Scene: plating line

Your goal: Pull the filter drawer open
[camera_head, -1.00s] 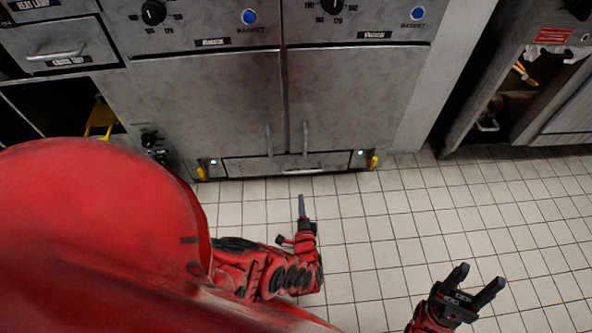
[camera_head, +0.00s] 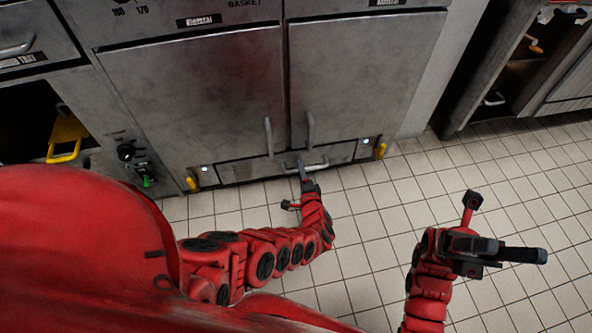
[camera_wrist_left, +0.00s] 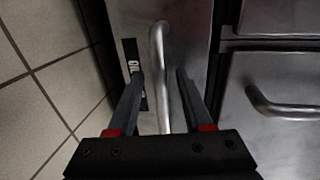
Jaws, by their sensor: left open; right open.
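The filter drawer (camera_head: 240,170) is the low, wide metal front at the bottom of the fryer cabinet, and it looks shut. Its bar handle (camera_head: 318,166) is near the middle of the front. In the left wrist view the handle (camera_wrist_left: 160,75) runs between the two fingers of my open left gripper (camera_wrist_left: 160,85), with a gap on each side. In the head view my left gripper (camera_head: 302,172) reaches the drawer at the handle. My right gripper (camera_head: 505,252) is open and empty over the tiled floor at the right.
Two cabinet doors with upright handles (camera_head: 268,137) are above the drawer. Yellow parts (camera_head: 381,150) flank the drawer, with small lit lights beside them. The tiled floor (camera_head: 380,215) in front is clear. An open cabinet (camera_head: 510,75) stands at the right.

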